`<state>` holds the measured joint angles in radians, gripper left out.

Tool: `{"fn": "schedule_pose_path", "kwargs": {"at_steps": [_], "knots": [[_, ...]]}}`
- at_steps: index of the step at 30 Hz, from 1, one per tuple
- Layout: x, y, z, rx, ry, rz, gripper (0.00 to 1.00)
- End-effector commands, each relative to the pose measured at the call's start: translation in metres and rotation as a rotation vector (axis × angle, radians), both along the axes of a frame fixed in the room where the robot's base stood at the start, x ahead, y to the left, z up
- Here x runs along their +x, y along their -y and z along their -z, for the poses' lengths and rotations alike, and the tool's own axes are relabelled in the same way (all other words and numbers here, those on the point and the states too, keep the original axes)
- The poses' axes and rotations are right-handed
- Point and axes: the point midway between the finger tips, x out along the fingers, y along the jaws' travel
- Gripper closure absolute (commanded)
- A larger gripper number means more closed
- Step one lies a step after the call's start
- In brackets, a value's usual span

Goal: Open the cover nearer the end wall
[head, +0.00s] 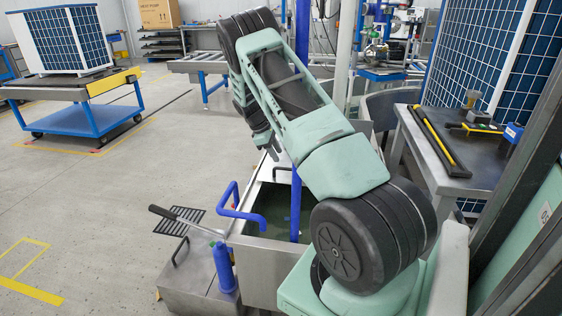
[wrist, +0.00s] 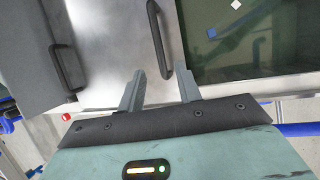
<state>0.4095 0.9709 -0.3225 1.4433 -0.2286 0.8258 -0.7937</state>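My gripper (wrist: 161,73) is open in the wrist view, its two grey fingers apart. A dark curved handle (wrist: 157,35) runs along the right side of a bright metal cover (wrist: 108,45). The handle's lower end shows between my fingertips; I cannot tell how far beyond them it is, and no grip shows. A darker grey panel (wrist: 25,60) with another dark handle (wrist: 65,70) lies left of the bright cover. I cannot tell which is nearer the end wall.
Dark green water in a tank (wrist: 250,35) lies right of the bright cover. Blue pipe (head: 240,207) and a blue upright post (head: 298,150) stand by the tank. A workbench (head: 478,182) is at the right. The floor at left is open.

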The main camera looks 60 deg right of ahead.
Motion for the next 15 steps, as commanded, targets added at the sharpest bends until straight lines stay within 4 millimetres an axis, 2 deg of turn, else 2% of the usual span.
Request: {"fn": "schedule_pose_path", "kwargs": {"at_steps": [1,6,12,15], "knots": [[0.005,-0.004,-0.013,-0.002,0.004,-0.002,0.66],[0.016,-0.016,-0.049,-0.002,0.004,-0.002,0.66],[0.026,-0.028,-0.082,-0.001,0.001,-0.001,0.66],[0.029,-0.031,-0.092,-0.001,0.000,0.000,0.66]]}}
